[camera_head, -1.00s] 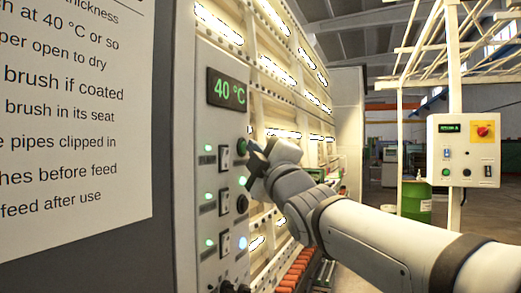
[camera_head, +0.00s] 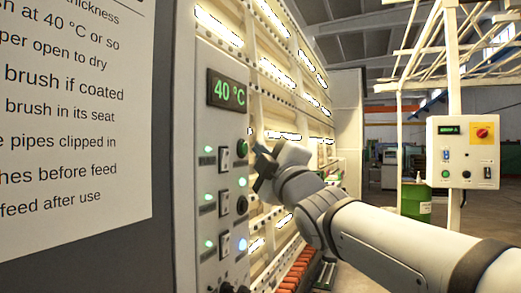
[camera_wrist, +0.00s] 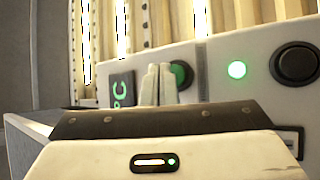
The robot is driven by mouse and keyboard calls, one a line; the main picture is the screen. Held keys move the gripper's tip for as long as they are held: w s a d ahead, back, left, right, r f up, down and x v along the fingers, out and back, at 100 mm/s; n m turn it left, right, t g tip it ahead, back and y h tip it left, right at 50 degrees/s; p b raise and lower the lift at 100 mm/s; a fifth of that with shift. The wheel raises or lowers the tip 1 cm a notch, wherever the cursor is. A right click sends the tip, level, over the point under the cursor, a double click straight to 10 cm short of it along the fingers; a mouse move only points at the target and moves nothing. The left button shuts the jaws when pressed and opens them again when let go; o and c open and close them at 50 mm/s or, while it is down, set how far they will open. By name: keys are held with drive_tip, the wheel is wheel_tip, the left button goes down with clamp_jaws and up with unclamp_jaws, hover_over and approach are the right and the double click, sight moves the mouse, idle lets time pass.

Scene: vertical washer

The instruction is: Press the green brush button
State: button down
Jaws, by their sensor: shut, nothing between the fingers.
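The green button (camera_head: 242,147) sits on the grey control panel (camera_head: 206,125), just below the 40 °C display. In the wrist view the green button (camera_wrist: 181,74) is partly hidden behind my fingers. My gripper (camera_head: 260,153) is just right of the button in the head view, with its fingers pointing toward the panel. In the wrist view the two fingers of my gripper (camera_wrist: 158,72) are together and empty. They appear apart from the button, though the exact gap is hard to tell.
The 40 °C display (camera_head: 227,93) is above the button. A green lamp (camera_head: 242,181) and a black button (camera_head: 242,204) are below it. Rocker switches (camera_head: 225,160) stand to the left. A white control box (camera_head: 463,150) on a post is far right.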

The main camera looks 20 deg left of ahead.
drive_tip(key=d, duration=0.5)
drive_tip(key=shift+s+p, duration=0.2)
drive_tip(key=shift+p, duration=0.2)
idle(0.5)
drive_tip(key=w+d+f+m+h, duration=0.4)
drive_tip(key=d+f+m+h, duration=0.55)
drive_tip(key=f, duration=0.25)
drive_tip(key=s+d+f+m+g+h, duration=0.2)
drive_tip(key=d+f+m+h, duration=0.1)
drive_tip(key=d+f, duration=0.4)
drive_tip(key=s+d+f+m+g+h, duration=0.25)
drive_tip(key=d+f, duration=0.25)
drive_tip(key=f, duration=0.4)
drive_tip(key=s+d+f+m+g, duration=0.3)
drive_tip(key=s+f+m+g, duration=0.1)
drive_tip(key=s+f, duration=0.5)
drive_tip(key=s+d+f+m+g+h, duration=0.1)
drive_tip(key=s+d+f+m+g, duration=0.3)
drive_tip(key=s+f, duration=0.5)
drive_tip(key=shift+s+d+h, duration=0.15)
drive_tip(key=shift+d+h, duration=0.1)
drive_tip(key=shift+h, duration=0.05)
